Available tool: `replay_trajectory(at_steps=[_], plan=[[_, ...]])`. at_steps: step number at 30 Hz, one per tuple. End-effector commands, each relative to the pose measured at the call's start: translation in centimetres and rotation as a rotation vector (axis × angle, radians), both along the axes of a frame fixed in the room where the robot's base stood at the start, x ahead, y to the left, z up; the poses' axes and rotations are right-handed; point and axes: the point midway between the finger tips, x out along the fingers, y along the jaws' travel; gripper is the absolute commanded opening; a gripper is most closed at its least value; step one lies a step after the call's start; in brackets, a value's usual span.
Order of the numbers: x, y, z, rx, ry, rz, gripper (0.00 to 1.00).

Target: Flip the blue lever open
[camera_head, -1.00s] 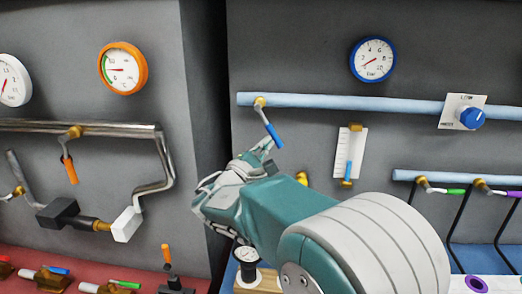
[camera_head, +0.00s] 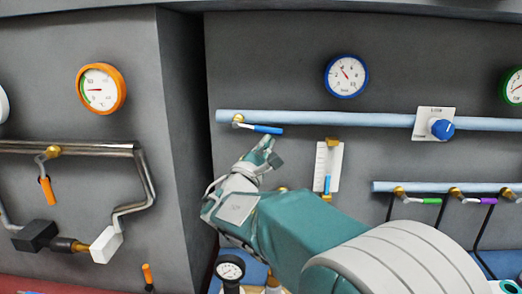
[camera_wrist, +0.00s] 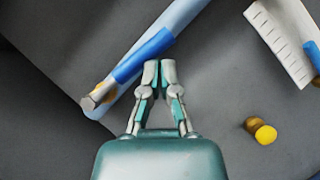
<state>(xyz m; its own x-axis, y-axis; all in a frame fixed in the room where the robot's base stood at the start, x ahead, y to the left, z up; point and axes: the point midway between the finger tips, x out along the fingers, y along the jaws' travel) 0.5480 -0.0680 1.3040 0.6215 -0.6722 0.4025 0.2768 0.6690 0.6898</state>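The blue lever (camera_head: 264,129) sits on the light blue pipe (camera_head: 340,119) below the blue-rimmed gauge (camera_head: 346,76). Its handle lies nearly level, pointing right along the pipe. In the wrist view the blue lever (camera_wrist: 143,56) runs along the pipe just beyond my fingertips. My gripper (camera_head: 267,146) is just below the handle, with its fingertips close together. In the wrist view my gripper (camera_wrist: 159,68) has its fingers together with nothing seen between them. The tips are beside the handle; I cannot tell whether they touch it.
A white scale with a blue marker (camera_head: 327,168) is right of my gripper. A blue knob (camera_head: 442,129) sits farther right on the pipe. Green and purple levers are on a lower pipe (camera_head: 382,187). An orange lever (camera_head: 46,190) hangs at left. A yellow-ended brass fitting (camera_wrist: 262,131) sticks out nearby.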

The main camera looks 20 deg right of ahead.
Motion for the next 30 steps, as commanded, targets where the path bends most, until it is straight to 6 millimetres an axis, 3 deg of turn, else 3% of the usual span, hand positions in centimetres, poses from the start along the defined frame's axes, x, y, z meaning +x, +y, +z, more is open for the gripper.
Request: replay_trajectory(at_steps=[17,30], plan=[[-0.15,-0.38,0.99,0.0,0.0,-0.001,0.0],[0.21,-0.03,0.1,0.0,0.002,-0.001,0.0]])
